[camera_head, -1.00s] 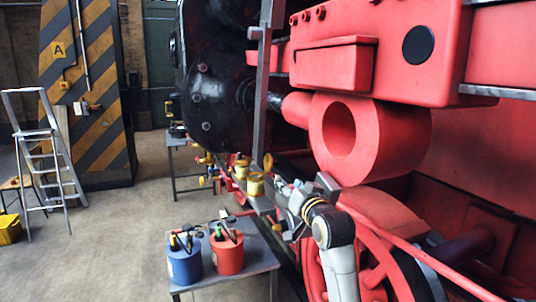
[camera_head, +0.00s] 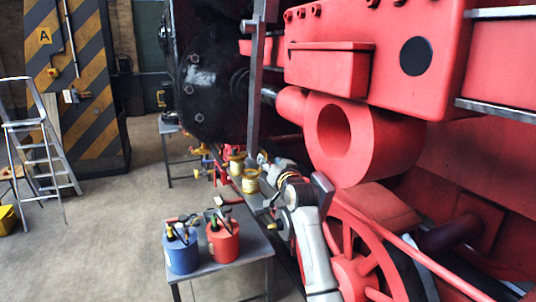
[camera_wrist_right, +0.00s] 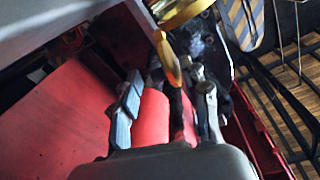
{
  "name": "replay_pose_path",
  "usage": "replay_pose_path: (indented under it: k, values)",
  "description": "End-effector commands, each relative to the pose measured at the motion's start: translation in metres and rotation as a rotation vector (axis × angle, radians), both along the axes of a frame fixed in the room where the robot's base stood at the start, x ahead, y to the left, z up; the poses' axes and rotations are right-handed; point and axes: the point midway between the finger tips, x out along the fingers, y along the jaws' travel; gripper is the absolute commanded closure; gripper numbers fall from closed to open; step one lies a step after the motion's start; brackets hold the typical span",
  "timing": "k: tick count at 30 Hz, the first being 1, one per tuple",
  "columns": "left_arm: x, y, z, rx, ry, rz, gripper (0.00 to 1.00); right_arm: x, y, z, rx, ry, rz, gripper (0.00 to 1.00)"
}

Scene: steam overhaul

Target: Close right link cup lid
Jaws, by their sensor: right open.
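Two brass cups stand on the grey link bar: a nearer cup (camera_head: 250,181) and one just behind it (camera_head: 237,162). My right gripper (camera_head: 262,162) is beside and just right of the nearer cup in the head view. In the right wrist view the gripper (camera_wrist_right: 168,80) is open, with its fingers apart. A brass cup (camera_wrist_right: 185,12) shows at the top there, and a thin brass lid (camera_wrist_right: 168,58), seen nearly edge-on, stands out from it toward the space between the fingertips. I cannot tell whether a finger touches it. My left gripper is out of view.
A small table (camera_head: 255,247) holds a blue oil can (camera_head: 181,253) and a red one (camera_head: 223,241). Red locomotive parts (camera_head: 360,135) and a red wheel (camera_head: 365,265) crowd the right side. A stepladder (camera_head: 45,150) stands left; the floor between is clear.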

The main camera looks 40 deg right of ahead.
Motion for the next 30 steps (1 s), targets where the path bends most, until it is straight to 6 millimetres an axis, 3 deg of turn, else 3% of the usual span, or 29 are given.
replay_pose_path:
  k: [7,19,26,30]
  values:
    - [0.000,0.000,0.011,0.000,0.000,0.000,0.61,0.021,-0.008,0.001,0.002,0.001,0.001,0.54]
    - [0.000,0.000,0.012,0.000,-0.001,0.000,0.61,0.025,-0.010,0.000,0.000,0.000,0.001,0.54]
    - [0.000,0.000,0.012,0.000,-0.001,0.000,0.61,0.025,-0.010,0.000,0.000,0.000,0.000,0.99]
    - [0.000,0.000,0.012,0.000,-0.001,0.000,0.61,0.025,-0.010,0.000,-0.001,0.000,0.000,1.00]
